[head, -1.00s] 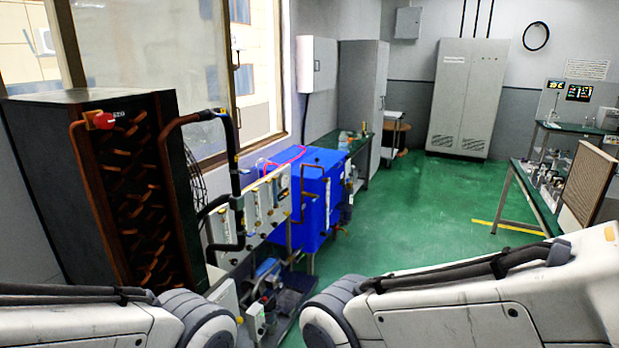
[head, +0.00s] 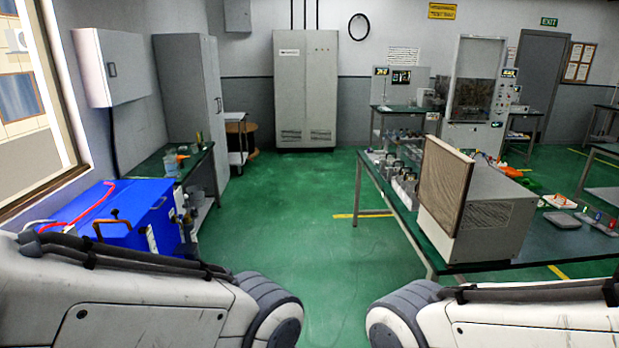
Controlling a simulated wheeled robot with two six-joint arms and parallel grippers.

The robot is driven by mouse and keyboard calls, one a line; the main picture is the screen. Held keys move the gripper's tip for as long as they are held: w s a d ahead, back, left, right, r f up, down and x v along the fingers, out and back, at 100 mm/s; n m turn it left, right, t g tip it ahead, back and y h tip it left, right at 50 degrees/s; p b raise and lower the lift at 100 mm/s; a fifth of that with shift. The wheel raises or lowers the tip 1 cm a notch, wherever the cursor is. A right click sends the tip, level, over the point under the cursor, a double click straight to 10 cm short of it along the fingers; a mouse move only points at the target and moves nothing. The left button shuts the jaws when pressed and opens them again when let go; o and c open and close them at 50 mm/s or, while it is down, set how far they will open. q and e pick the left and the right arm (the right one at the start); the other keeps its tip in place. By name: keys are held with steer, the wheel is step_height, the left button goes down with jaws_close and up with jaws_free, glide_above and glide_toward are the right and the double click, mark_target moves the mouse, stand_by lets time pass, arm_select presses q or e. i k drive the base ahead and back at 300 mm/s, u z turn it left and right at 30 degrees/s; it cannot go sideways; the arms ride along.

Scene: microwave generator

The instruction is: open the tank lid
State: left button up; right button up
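A blue tank (head: 112,222) stands at the lower left in the head view, against the window wall. Its flat top (head: 90,203) looks closed, with a red hose lying over it and a copper-coloured pipe at its front. My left arm hides its lower part. Both of my arms show only as white links along the bottom of the view. Neither gripper is in view.
A green-topped bench (head: 176,165) with small items stands beyond the tank. A long table (head: 427,243) with a large vented box (head: 480,215) is on the right. Green floor (head: 290,215) is clear in the middle. A tall grey cabinet (head: 304,92) stands at the back.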

mark_target(133, 204)
steer(key=z, duration=0.2)
steer(key=i, duration=2)
steer(key=u, duration=0.75)
steer(key=i, duration=1.5)
steer(key=u, duration=1.25)
steer(key=i, duration=0.45)
steer(key=u, duration=0.25)
